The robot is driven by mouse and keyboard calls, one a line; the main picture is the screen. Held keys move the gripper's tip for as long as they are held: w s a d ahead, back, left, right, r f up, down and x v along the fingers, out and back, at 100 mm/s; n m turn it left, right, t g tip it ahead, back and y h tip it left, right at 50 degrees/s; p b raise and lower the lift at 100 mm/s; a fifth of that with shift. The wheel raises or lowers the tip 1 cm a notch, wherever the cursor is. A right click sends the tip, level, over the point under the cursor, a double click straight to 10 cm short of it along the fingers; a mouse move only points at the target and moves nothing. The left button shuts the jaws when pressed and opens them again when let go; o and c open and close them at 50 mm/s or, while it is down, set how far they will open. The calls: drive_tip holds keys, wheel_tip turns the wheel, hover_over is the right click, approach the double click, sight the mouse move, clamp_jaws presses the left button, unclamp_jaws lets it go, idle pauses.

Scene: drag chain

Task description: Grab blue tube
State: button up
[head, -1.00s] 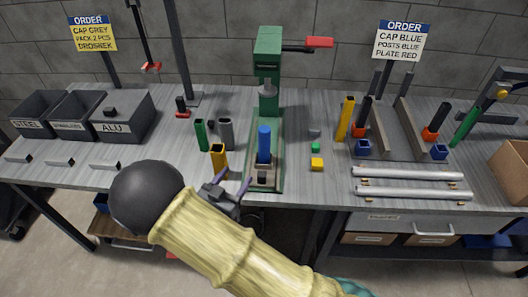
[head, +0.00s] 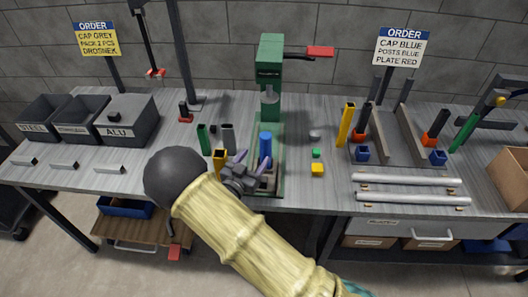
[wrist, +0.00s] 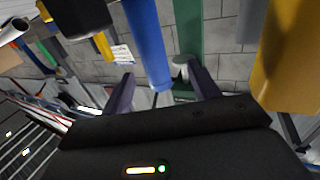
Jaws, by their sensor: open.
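The blue tube (head: 265,146) stands upright on the base of the green press, in front of its column. It also shows in the wrist view (wrist: 147,45), running down between my two fingers. My gripper (head: 250,165) is open and just left of and in front of the tube in the head view. The tube's foot is partly hidden by my gripper.
The green press (head: 270,70) rises behind the tube. A yellow tube (head: 219,160), a grey tube (head: 228,136) and a green tube (head: 203,139) stand close on the left.

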sight(263, 150)
drive_tip(key=shift+x, duration=1)
drive_tip(key=shift+s+d, duration=0.15)
drive_tip(key=p+x, duration=0.1)
drive_tip(key=x, duration=0.3)
drive_tip(key=shift+d+r+p, duration=0.1)
drive_tip(key=shift+d+p, duration=0.2)
drive_tip(key=shift+p, duration=0.1)
drive_tip(key=shift+w+d, duration=0.15)
drive_tip(key=shift+w, duration=0.35)
